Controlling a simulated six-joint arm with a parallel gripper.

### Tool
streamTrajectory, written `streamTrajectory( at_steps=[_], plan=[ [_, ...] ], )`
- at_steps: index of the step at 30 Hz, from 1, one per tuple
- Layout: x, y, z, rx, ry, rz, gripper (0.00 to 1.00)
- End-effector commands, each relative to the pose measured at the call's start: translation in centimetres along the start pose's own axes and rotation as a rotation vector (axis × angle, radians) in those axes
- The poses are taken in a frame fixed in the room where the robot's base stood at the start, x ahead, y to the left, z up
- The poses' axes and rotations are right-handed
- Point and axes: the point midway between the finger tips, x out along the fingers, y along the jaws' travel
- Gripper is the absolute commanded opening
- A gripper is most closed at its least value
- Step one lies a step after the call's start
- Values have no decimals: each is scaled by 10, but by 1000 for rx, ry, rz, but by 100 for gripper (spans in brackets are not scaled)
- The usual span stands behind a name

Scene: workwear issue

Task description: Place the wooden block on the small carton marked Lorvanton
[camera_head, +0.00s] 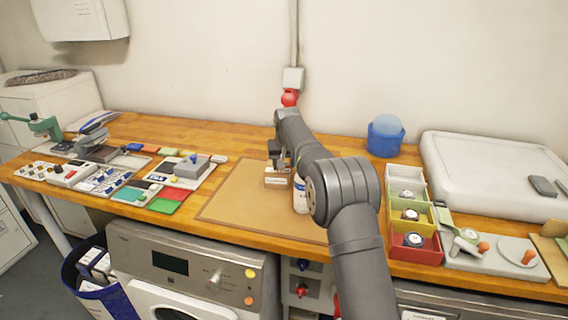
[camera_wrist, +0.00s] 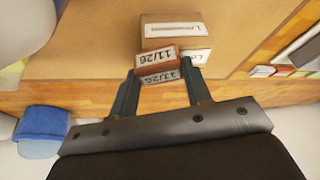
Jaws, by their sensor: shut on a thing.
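My gripper (camera_wrist: 159,69) is shut on the wooden block (camera_wrist: 155,60), a small brown piece with white labels reading 11/26 on two faces. The small carton (camera_wrist: 175,42) is brown with white labels. The one on its upper face starts with L, but the rest is too blurred to read. In the wrist view the block overlaps the carton's near edge; I cannot tell whether they touch. In the head view the carton (camera_head: 277,181) stands on the brown mat, with my gripper (camera_head: 277,161) just above it. The block is mostly hidden there.
A white bottle (camera_head: 300,196) stands close to the carton's right, partly behind my arm. The brown mat (camera_head: 235,199) is clear to the left. Coloured bins (camera_head: 416,246) with round items stand right, a blue tub (camera_head: 385,138) behind. Trays and tools fill the left.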

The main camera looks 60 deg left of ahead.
Motion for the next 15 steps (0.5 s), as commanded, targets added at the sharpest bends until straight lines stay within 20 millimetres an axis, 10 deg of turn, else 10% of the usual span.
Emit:
streamTrajectory(
  at_steps=[9,10,15],
  plan=[
    [2,0,1,0,0,0,23],
    [2,0,1,0,1,0,48],
    [2,0,1,0,1,0,66]
  ],
)
